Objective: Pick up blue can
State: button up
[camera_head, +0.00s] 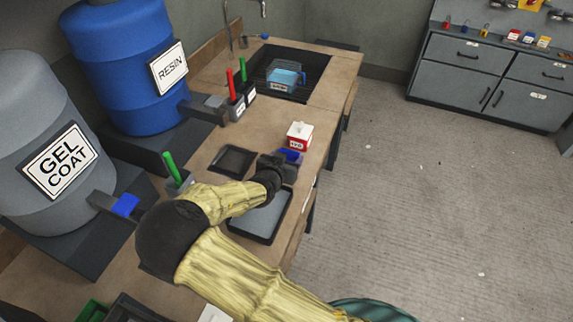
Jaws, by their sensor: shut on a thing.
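A blue can (291,156) shows at the tip of my gripper (286,163), over the workbench. My gripper and dark wrist hide much of the can. My gripper is shut on it. I cannot tell whether the can touches the bench. A red and white container (299,136) stands just beyond the blue can.
A grey tray (262,222) lies beneath my wrist, with a smaller dark tray (233,160) to its left. A resin drum (118,65) and a gel coat drum (40,130) stand at left. A blue-lidded tub (284,77) is at the back. Open floor (440,190) lies right.

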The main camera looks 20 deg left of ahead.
notch_tip(320, 180, up, 10)
dwell(0.6)
dwell(0.4)
jog(key=w+d+f, duration=0.2)
jog(key=d+f, duration=0.1)
jog(key=d, duration=0.4)
jog(key=w+d+f+m+h, duration=0.1)
jog(key=w+d+f, duration=0.15)
jog(key=d, duration=0.55)
jog(key=w+d+f, duration=0.2)
jog(key=d+f, duration=0.1)
jog(key=d, duration=0.4)
jog(key=s+d+f+n+y, duration=0.1)
jog(key=s+d+f+y, duration=0.1)
jog(key=s+d+f, duration=0.6)
jog(key=d+f, duration=0.3)
jog(key=shift+d+n, duration=0.2)
jog(key=shift+n, duration=0.2)
jog(key=shift+w, duration=0.15)
